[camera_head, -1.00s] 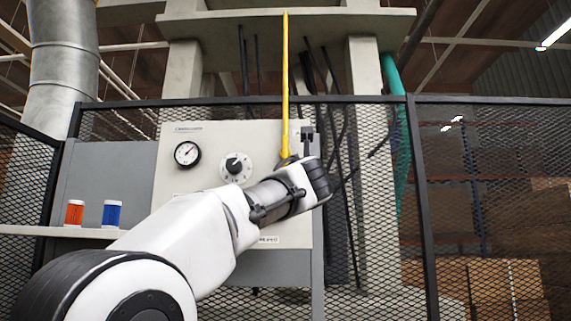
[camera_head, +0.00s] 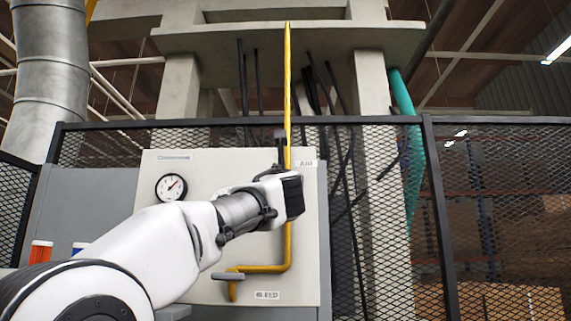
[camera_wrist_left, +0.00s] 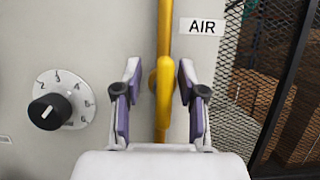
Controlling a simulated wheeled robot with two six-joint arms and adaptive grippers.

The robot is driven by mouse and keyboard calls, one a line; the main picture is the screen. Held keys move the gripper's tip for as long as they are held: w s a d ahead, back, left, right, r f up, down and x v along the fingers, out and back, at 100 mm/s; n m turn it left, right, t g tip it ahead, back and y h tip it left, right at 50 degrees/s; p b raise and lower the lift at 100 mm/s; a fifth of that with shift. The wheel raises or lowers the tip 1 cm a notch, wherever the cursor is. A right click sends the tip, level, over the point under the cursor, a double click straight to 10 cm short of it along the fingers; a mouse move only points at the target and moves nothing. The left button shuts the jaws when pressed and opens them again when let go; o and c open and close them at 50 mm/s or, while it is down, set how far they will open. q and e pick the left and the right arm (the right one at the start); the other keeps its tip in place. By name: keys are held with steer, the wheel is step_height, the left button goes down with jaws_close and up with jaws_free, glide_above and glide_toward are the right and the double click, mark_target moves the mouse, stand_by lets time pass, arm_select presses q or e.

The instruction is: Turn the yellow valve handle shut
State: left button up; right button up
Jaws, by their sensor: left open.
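The yellow valve handle (camera_wrist_left: 165,85) shows in the left wrist view as a thick upright yellow lever, in line with the yellow pipe (camera_wrist_left: 164,25) and left of the AIR label (camera_wrist_left: 201,26). My left gripper (camera_wrist_left: 160,80) is open, with one finger on each side of the handle. I cannot tell whether either finger touches it. In the head view my left gripper (camera_head: 288,192) is in front of the yellow pipe (camera_head: 287,90) and hides the handle. My right gripper is in neither view.
The pale panel (camera_head: 150,190) carries a gauge (camera_head: 171,187), a numbered dial (camera_wrist_left: 63,98) and a BLEED label (camera_head: 267,295). Below, the pipe bends left to a grey lever (camera_head: 228,276). A mesh fence (camera_head: 385,220) stands behind. Orange (camera_head: 40,252) and blue containers are at left.

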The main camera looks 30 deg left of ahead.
arm_select(q)
steer(key=shift+w+r, duration=0.15)
steer(key=shift+w, duration=0.15)
steer(key=shift+s+d+r, duration=0.25)
steer(key=shift+s+d, duration=0.25)
steer(key=shift+s+d+r, duration=0.1)
steer(key=shift+s, duration=0.1)
steer(key=shift+c, duration=1.4)
jaws_close()
